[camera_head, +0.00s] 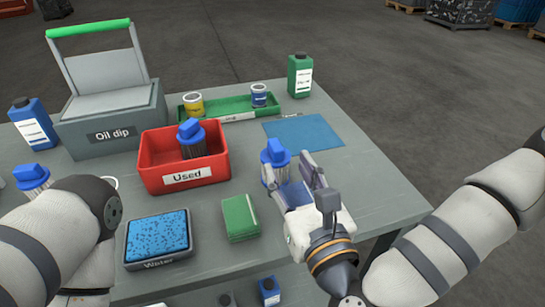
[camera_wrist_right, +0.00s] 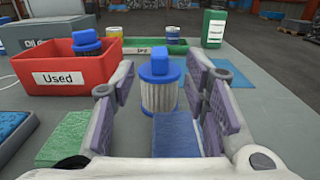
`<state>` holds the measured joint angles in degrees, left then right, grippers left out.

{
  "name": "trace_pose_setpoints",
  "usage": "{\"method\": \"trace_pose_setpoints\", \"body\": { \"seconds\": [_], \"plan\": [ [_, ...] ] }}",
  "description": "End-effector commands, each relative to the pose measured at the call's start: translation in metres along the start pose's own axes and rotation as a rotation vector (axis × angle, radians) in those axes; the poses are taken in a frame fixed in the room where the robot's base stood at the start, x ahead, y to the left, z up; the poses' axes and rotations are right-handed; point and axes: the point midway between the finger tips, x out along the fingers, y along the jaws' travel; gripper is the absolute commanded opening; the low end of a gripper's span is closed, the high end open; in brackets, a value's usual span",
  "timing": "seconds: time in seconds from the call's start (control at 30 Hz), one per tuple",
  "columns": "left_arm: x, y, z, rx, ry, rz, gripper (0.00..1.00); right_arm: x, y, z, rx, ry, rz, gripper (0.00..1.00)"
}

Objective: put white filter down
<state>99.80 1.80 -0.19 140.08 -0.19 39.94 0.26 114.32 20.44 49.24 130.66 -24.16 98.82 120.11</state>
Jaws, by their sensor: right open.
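The white filter (camera_head: 275,156) has a blue cap and a pale pleated body. It stands upright on the grey table, right of the red bin. My right gripper (camera_head: 292,178) is open, with its fingers just in front of the filter. In the right wrist view the filter (camera_wrist_right: 160,93) shows between the spread fingers of the gripper (camera_wrist_right: 162,85), with gaps on both sides. My left arm comes in at the left of the head view, but its gripper is not visible.
A red bin (camera_head: 185,180) marked "Used" holds a darker filter (camera_head: 191,140). A blue pad (camera_wrist_right: 176,135) lies between my right fingers. A green pad (camera_head: 240,218) and water tray (camera_head: 158,238) are nearby. A blue mat (camera_head: 302,132) lies clear behind.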

Motion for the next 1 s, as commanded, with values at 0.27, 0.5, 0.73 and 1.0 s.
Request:
{"method": "trace_pose_setpoints", "body": {
  "seconds": [0.27,0.5,0.73,1.0],
  "plan": [
    [-0.003,0.000,-0.001,0.000,0.006,0.000,0.41,0.044,0.000,0.001,-0.002,-0.003,-0.001,0.42],
    [-0.003,0.000,-0.001,0.000,0.007,0.000,0.41,0.080,0.000,0.000,-0.001,0.000,0.000,0.42],
    [-0.003,0.000,-0.001,0.000,0.007,0.000,0.41,0.081,0.000,-0.001,0.000,0.002,0.000,0.37],
    [-0.003,0.000,-0.001,0.000,0.007,0.000,0.41,0.081,0.000,-0.001,0.000,0.002,0.000,0.00]
  ]
}}
